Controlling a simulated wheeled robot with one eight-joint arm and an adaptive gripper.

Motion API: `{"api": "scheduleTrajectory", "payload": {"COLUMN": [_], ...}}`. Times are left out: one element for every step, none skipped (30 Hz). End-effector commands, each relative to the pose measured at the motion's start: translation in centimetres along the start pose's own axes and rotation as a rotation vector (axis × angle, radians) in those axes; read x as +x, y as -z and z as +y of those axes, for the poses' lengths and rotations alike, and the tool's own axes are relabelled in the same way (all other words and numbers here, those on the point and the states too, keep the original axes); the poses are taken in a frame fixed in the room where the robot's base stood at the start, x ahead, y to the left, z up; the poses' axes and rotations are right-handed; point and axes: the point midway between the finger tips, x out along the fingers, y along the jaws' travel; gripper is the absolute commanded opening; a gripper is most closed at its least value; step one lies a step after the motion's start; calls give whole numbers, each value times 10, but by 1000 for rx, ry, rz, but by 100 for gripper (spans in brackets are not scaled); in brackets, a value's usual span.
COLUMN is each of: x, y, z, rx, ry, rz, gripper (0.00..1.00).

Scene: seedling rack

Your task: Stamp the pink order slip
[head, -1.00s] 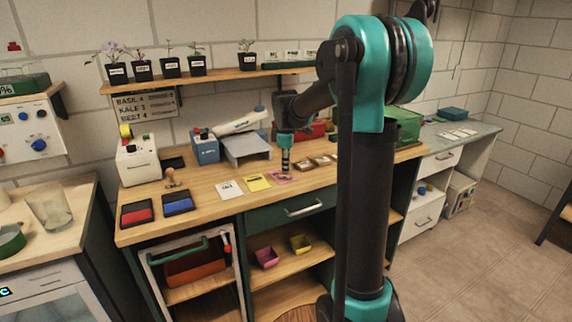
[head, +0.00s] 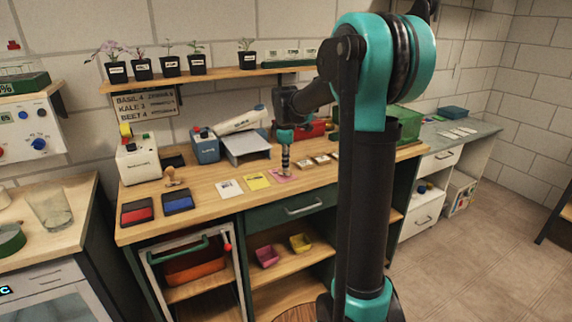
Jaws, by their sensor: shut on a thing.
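The pink order slip (head: 277,177) lies flat on the wooden bench, to the right of a yellow slip (head: 256,182) and a white slip (head: 229,188). My gripper (head: 286,166) points straight down over the pink slip and hides part of it. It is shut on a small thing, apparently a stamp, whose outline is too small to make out. I cannot tell whether it touches the paper, and no mark is readable on it. Another wooden-handled stamp (head: 172,177) stands on the bench near a red ink pad (head: 137,213) and a blue ink pad (head: 178,202).
Small trays (head: 305,163) lie just right of the pink slip. A grey paper tray (head: 247,150), a blue box (head: 206,148) and a white label machine (head: 138,162) stand behind. A shelf (head: 215,77) with potted seedlings hangs above. The bench front is clear.

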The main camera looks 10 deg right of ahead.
Motion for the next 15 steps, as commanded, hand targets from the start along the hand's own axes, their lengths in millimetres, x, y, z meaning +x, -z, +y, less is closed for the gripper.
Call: {"api": "scheduleTrajectory", "payload": {"x": [-4,-6,-9,-11,-13,-16,-18,-20,-23,-25,-27,-30,-32,-35,-37], "y": [0,0,0,0,0,0,0,0,0,0,0,0,0,0,0], "z": [1,1,2,2,2,3,4,4,5,5,6,6,7,7,8], "rx": [0,0,0,0,0,0,0,0,0,0,0,0,0,0,0], "ry": [0,0,0,0,0,0,0,0,0,0,0,0,0,0,0], "rz": [0,0,0,0,0,0,0,0,0,0,0,0,0,0,0], "gripper": [5,5,5,5,5,5,5,5,5,5,5,5,5,5,5]}}
